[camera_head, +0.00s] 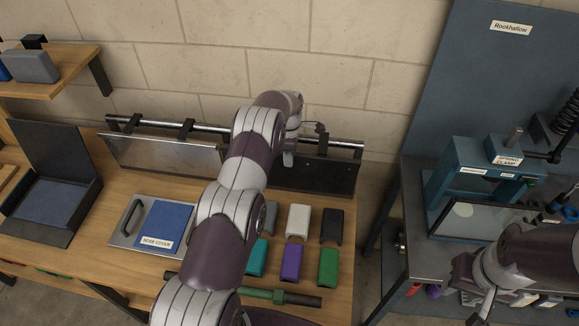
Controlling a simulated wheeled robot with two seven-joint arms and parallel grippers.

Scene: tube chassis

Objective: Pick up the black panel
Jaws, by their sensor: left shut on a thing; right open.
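The black panel (330,177) stands upright along the rail at the back of the wooden bench, to the right of a silver panel. My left gripper (289,158) reaches over the bench to the top edge of the black panel and is shut on it; my arm hides the panel's left end. My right gripper (486,300) is at the lower right over the dark bench, away from the panel, open and empty.
The silver panel (165,154) hangs beside the black one on the rail (343,143). A blue nose cover plate (168,223), several coloured blocks (298,221) and a green-collared rod (280,297) lie in front. A teal spring clamp fixture (471,170) stands right.

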